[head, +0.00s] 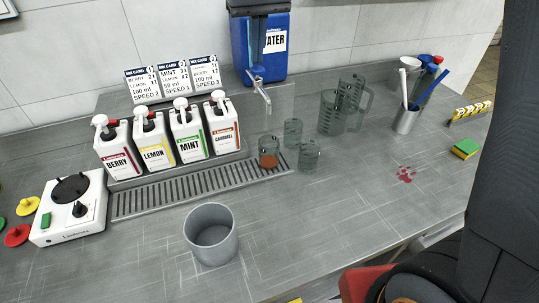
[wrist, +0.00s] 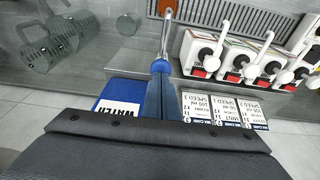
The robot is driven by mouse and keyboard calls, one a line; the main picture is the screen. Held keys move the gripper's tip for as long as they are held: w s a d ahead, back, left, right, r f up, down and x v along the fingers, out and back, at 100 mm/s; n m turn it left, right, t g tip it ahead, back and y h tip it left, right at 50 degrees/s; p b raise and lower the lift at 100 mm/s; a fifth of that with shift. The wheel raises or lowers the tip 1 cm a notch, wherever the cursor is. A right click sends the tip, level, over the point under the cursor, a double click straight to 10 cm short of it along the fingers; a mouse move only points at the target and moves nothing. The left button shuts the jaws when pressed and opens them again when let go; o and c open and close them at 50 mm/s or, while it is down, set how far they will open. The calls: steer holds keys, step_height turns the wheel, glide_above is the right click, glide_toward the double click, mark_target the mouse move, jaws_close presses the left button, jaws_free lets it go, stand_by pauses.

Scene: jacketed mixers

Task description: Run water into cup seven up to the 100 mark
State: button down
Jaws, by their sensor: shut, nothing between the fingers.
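The blue water container (head: 277,62) stands at the back wall with a metal tap (head: 262,92). My gripper (head: 257,68) points down in front of the container, fingers shut and empty. In the wrist view its fingertips (wrist: 160,73) are at the tap's blue top (wrist: 160,65); I cannot tell whether they touch. A clear cup (head: 268,146) with reddish-brown contents stands below the spout at the drip grate's right end. Two other clear cups (head: 293,132) (head: 309,155) stand right of it. Their numbers and marks are unreadable. No stream of water is visible.
Four bottles labelled berry (head: 116,152), lemon (head: 154,141), mint (head: 189,133) and another stand behind the grate (head: 190,186), below recipe cards. A glass jug (head: 332,118) stands right. A grey pot (head: 211,234) and a white device (head: 70,210) stand in front.

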steer(key=shift+f+b, duration=0.4)
steer(key=shift+f, duration=0.7)
stand_by(1.9)
step_height(320, 180, up, 7)
steer(key=p, duration=0.6)
steer(key=shift+p, duration=0.3)
steer(key=s+d+f+m+b, duration=0.1)
steer(key=s+d+f, duration=0.7)
steer(key=s+f, duration=0.2)
steer(key=s+d+f+m+b, duration=0.2)
steer(key=s+d+f, duration=0.7)
steer(key=s, duration=0.3)
steer(key=shift+s+f+g+h+b, duration=0.3)
steer(key=shift+f+g, duration=0.1)
steer(key=shift+f, duration=0.05)
